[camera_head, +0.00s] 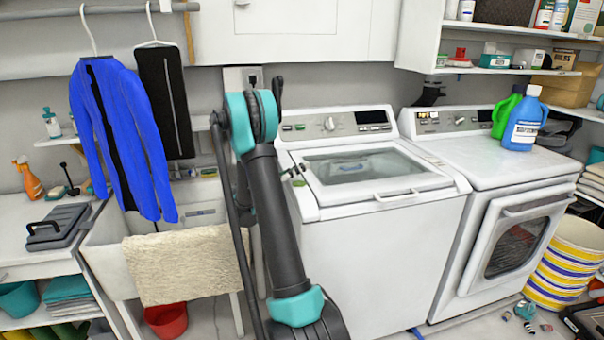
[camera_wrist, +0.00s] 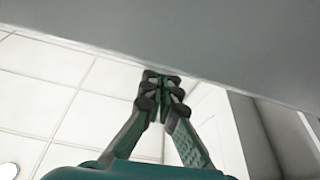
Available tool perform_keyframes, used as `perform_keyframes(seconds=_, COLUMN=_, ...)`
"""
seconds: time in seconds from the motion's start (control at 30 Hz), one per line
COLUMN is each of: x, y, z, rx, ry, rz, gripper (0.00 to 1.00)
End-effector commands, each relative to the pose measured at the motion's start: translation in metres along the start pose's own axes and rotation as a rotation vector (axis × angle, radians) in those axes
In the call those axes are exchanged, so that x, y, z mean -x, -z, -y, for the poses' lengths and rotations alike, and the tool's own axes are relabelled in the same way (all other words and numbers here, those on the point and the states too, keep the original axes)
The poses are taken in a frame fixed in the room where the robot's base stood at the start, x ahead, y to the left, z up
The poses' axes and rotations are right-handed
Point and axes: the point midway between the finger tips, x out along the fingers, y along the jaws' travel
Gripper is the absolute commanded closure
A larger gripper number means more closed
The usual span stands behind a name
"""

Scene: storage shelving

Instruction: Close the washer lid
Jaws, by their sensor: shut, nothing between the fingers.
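The white top-loading washer (camera_head: 385,262) stands right of my arm in the head view. Its lid (camera_head: 427,180), with a glass window and a front handle, lies flat or nearly flat over the top; I cannot tell whether a small gap is left. My gripper (camera_head: 297,173) is at the lid's left edge, its fingers small and dark. In the wrist view my gripper (camera_wrist: 160,85) is shut and empty, with its fingertips at the edge of a plain grey surface (camera_wrist: 210,40). I cannot tell whether they touch it.
A front-loading machine (camera_head: 505,235) stands to the right, with blue (camera_head: 525,120) and green (camera_head: 505,112) bottles on top. A sink with a towel (camera_head: 187,263) and hanging clothes (camera_head: 120,130) are to the left. Shelves (camera_head: 505,70) hang above right.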

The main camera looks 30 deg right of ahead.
Motion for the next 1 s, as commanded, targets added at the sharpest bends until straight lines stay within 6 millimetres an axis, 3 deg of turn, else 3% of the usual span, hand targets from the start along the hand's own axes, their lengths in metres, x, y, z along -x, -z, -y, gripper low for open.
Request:
perform_keyframes(seconds=0.13, x=-0.006, y=0.02, z=0.0, rx=-0.001, ry=0.002, rz=0.0, gripper=1.0)
perform_keyframes(seconds=0.4, x=0.049, y=0.018, z=0.002, rx=-0.002, ry=0.003, rz=-0.001, gripper=1.0)
perform_keyframes(seconds=0.6, x=0.079, y=0.018, z=0.003, rx=-0.002, ry=0.002, rz=-0.001, gripper=1.0)
perform_keyframes(seconds=1.0, x=0.091, y=0.018, z=0.003, rx=0.0, ry=0.0, rz=0.0, gripper=1.0)
